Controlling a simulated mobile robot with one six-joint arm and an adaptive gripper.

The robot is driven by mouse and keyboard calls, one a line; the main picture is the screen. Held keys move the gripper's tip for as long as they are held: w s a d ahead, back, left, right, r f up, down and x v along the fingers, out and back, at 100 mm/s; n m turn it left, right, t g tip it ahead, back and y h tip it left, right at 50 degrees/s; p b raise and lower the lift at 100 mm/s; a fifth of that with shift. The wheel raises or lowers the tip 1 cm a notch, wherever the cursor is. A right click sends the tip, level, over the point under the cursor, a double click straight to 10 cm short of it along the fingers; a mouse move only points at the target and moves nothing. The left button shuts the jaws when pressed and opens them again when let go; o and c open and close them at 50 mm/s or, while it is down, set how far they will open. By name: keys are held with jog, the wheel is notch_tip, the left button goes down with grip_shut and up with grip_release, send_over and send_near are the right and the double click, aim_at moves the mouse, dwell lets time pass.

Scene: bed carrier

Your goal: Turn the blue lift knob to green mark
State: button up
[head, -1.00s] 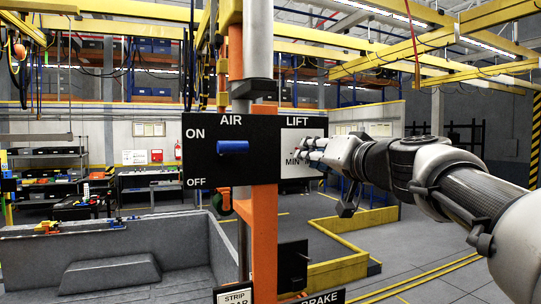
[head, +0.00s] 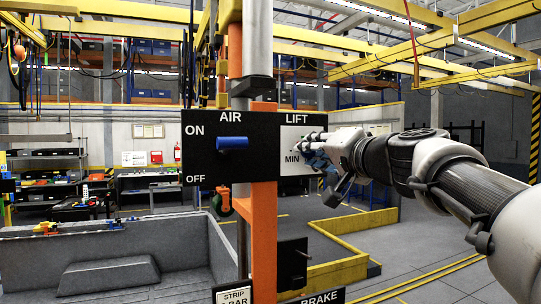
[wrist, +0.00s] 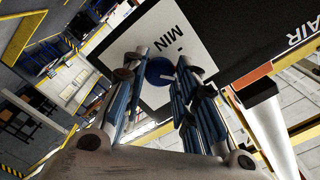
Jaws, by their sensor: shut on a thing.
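The blue lift knob (wrist: 158,71) shows in the wrist view between the fingers of my gripper (wrist: 162,68), on a white plate (wrist: 128,38) lettered MIN. My gripper is shut on the knob. In the head view my gripper (head: 311,145) reaches in from the right to the white plate (head: 293,169) under the word LIFT, and its fingers hide the knob there. A short pale line shows on the knob's face in the wrist view. I cannot make out a green mark in either view.
A blue AIR lever (head: 232,143) with ON and OFF labels sits on the black panel (head: 205,165) left of the lift plate. An orange post (head: 264,225) carries the panel. A grey bin (head: 150,245) stands at lower left, and a low yellow barrier (head: 352,232) at right.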

jog(key=shift+m, duration=3.7)
jog(key=o, duration=1)
jog(key=shift+o, duration=0.2)
jog(key=v, duration=0.7)
jog(key=shift+s, duration=0.25)
jog(key=shift+d, duration=0.1)
